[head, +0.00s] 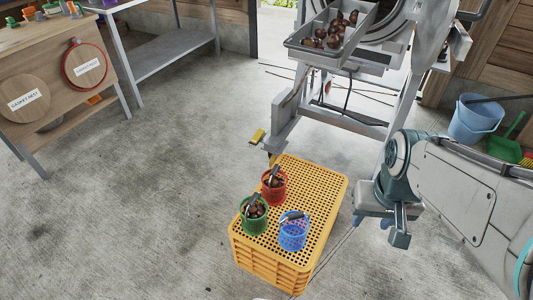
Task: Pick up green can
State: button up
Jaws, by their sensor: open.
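The green can (254,225) is a small open-topped container standing upright on an upturned-looking yellow crate (318,205). It holds brown chestnuts, and a dark and light handle sticks up from it. A red can (273,192) with similar contents stands just behind it. A blue can (293,237) stands to its right, also with a handle-like piece at its top. My gripper (382,228) is open and empty, to the right of the crate and apart from all three cans.
A grey machine with a metal tray of chestnuts (328,52) stands behind the crate. A wooden bench (60,85) is at left. A blue bucket (474,120) and green dustpan (507,146) are at right. The concrete floor left of the crate is clear.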

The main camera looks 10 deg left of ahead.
aim_at(253, 209)
jog(key=u, duration=2.5)
jog(key=i, duration=1.55)
jog(key=z, duration=3.15)
